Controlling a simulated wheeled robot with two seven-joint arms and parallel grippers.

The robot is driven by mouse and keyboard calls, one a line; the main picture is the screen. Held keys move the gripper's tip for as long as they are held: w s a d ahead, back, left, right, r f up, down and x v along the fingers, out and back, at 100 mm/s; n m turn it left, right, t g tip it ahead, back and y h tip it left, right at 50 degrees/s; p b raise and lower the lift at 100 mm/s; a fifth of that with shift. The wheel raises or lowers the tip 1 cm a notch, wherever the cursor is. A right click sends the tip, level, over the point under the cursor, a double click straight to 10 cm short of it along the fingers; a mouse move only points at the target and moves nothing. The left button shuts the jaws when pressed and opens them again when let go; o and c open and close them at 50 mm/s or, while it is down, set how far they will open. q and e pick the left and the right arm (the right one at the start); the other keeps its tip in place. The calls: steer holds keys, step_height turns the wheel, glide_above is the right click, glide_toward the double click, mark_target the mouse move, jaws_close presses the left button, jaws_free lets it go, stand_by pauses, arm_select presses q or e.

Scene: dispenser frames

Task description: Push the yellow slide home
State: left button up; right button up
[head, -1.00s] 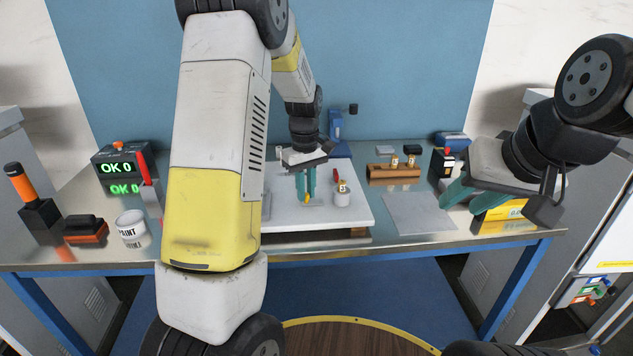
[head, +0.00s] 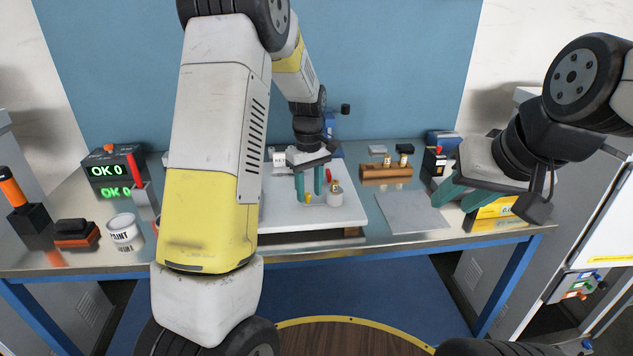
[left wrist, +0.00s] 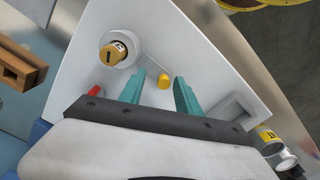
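The yellow slide (head: 308,198) is a small yellow piece on the white board (head: 350,214). In the left wrist view the yellow slide (left wrist: 163,80) stands between the fingertips, with clear gaps to both fingers in the picture. My left gripper (head: 309,189) points down over the board and is open; its teal fingers (left wrist: 161,88) are spread around the slide's place. Whether they touch the board cannot be told. My right gripper (head: 440,194) hangs at the right with its teal fingers apart and nothing seen between them.
A white round holder with a brass-topped cylinder (head: 335,194) stands on the board close right of my left gripper. A red piece (left wrist: 95,90) is also near. A brown block (head: 386,175) and a grey mat (head: 405,212) lie farther right.

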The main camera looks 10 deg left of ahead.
mark_target(309, 194)
arm_select(q)
steer(key=shift+r, duration=3.9)
steer(key=s+r+m+t+h, duration=0.1)
steer(key=s+r+m+t, duration=0.2)
steer(key=s, duration=1)
steer(key=s+r+m+t+h, duration=0.1)
steer(key=s+r+m+t, duration=0.2)
steer(key=s, duration=1)
step_height(309, 194, up, 5)
steer(key=m, duration=0.3)
steer(key=shift+a+f, duration=0.15)
steer(key=shift+a, duration=0.05)
arm_select(e)
steer(key=shift+c, duration=0.4)
